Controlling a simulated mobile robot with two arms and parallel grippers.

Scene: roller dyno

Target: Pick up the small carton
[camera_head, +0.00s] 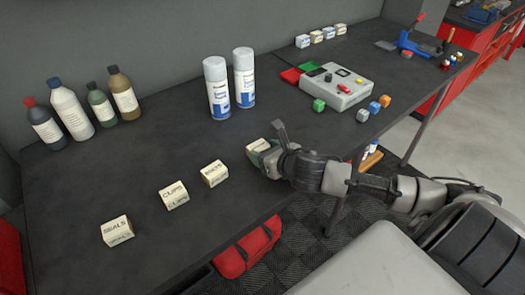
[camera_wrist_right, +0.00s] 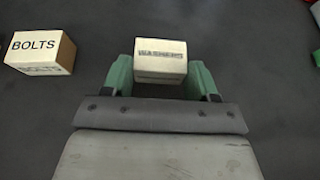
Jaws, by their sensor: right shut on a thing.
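A small cream carton marked WASHERS (camera_wrist_right: 161,60) sits between the green fingers of my right gripper (camera_wrist_right: 161,78), which is shut on it. In the head view this carton (camera_head: 257,145) shows partly behind my right gripper (camera_head: 264,155), at the bench's front area. A BOLTS carton (camera_head: 214,173) stands just left of it and also shows in the right wrist view (camera_wrist_right: 40,52). A CLIPS carton (camera_head: 173,195) and a SEALS carton (camera_head: 117,231) stand farther left. I cannot tell whether the held carton touches the bench. My left gripper is out of view.
The dark bench (camera_head: 95,180) has free room around the cartons. Several bottles (camera_head: 70,108) stand at the back left, with two spray cans (camera_head: 217,88) at the back middle. A grey control box (camera_head: 335,87) and coloured cubes (camera_head: 374,107) are right. A red bag (camera_head: 247,250) lies below.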

